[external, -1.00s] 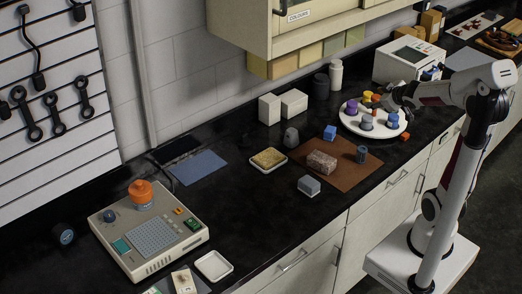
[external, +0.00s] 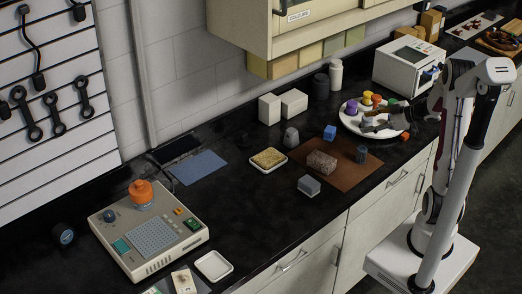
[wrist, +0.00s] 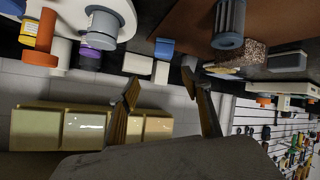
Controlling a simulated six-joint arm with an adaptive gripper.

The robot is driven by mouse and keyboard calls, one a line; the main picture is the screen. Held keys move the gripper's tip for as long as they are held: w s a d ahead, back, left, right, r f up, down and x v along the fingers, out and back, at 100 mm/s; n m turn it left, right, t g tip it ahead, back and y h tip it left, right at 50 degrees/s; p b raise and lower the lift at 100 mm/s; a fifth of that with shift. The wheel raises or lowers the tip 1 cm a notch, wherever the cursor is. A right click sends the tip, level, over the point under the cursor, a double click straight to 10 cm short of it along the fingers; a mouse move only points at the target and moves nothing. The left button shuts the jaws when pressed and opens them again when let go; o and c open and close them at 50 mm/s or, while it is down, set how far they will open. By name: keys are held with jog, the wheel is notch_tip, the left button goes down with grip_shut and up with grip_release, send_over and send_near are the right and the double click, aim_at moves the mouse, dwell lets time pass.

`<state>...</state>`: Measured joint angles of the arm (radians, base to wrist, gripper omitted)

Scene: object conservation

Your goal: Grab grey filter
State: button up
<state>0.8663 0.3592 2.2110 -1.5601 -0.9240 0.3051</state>
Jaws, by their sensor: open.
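A grey filter (external: 367,121), a short round piece with a wider rim, stands on a round white plate (external: 346,123) with several coloured ones. It shows in the wrist view (wrist: 101,30) at the upper left, beside orange and purple pieces. The grey filter is outside the fingers there. How far the fingertips are from it, I cannot tell.
A dark grey ribbed cylinder (external: 362,154) and a speckled block (external: 321,162) are on the brown mat (external: 345,176). A blue cube (external: 330,132) is left of the plate. A white box-shaped device (external: 408,66) stands behind it. An orange cube (external: 405,136) is near the counter edge.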

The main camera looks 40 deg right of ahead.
aim_at(361, 154)
jog(key=s+a+f+y, duration=0.1)
jog(key=s+f, duration=0.1)
jog(key=s, duration=0.1)
jog(key=s+a+f+g+y, duration=0.1)
jog(key=s+f+y, duration=0.1)
jog(key=s+a+f+y, duration=0.1)
jog(key=s+f+y, duration=0.1)
jog(key=s, duration=0.1)
jog(key=shift+s+f+n, duration=0.2)
jog(key=shift+s+n, duration=0.1)
jog(key=shift+n, duration=0.1)
jog(key=shift+x, duration=1.25)
jog(key=shift+a+f, duration=0.1)
jog(key=shift+f, duration=0.05)
jog(key=shift+g, duration=0.3)
jog(key=shift+x, duration=2.5)
jog(key=c, duration=1.2)
